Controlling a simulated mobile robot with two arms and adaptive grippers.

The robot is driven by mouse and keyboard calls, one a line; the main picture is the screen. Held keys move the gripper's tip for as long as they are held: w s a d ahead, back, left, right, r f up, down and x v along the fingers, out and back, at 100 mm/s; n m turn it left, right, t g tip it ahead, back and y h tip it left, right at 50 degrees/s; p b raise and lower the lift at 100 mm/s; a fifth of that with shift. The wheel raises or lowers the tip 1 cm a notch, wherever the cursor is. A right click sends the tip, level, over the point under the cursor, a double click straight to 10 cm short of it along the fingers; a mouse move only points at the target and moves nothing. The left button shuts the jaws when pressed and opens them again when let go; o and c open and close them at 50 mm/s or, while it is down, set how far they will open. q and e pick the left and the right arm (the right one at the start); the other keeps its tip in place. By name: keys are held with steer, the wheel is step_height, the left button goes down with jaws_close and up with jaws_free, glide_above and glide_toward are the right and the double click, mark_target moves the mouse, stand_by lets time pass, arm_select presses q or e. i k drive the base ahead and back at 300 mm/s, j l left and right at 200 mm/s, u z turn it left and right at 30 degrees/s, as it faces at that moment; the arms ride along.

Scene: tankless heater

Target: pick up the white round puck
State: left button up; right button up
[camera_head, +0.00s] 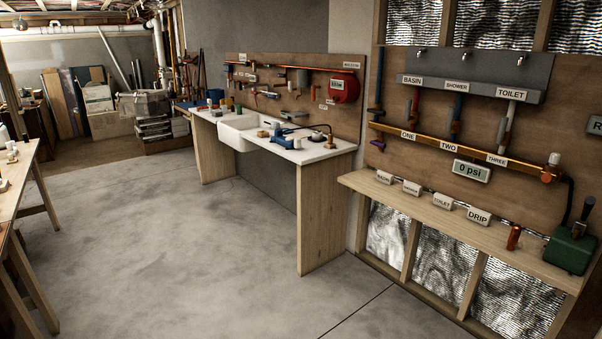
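I cannot single out the white round puck for certain at this distance. Small white pieces (11,146) sit on the wooden workbench (30,152) at the left edge, too small to tell their exact shape. Several small items, among them a tan round one (262,133) and blue ones, sit on the white countertop (320,153) around the sink. Neither of my grippers is in view.
The white sink (238,130) is set into the counter. The concrete floor (170,240) between workbench and counter is clear.

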mark_target(315, 135)
steer(key=i+j+u, duration=0.15)
steer(key=i+u, duration=0.55)
steer(key=i, duration=0.15)
steer(key=i+l+u, duration=0.1)
steer(key=i+u, duration=0.25)
steer(key=i+z, duration=0.2)
steer(key=i, duration=0.3)
steer(key=i+z, duration=0.15)
steer(key=i, duration=0.35)
steer(key=i+j+z, duration=0.2)
steer(key=i, duration=0.35)
steer(key=i+j+z, duration=0.15)
steer(key=i, duration=0.35)
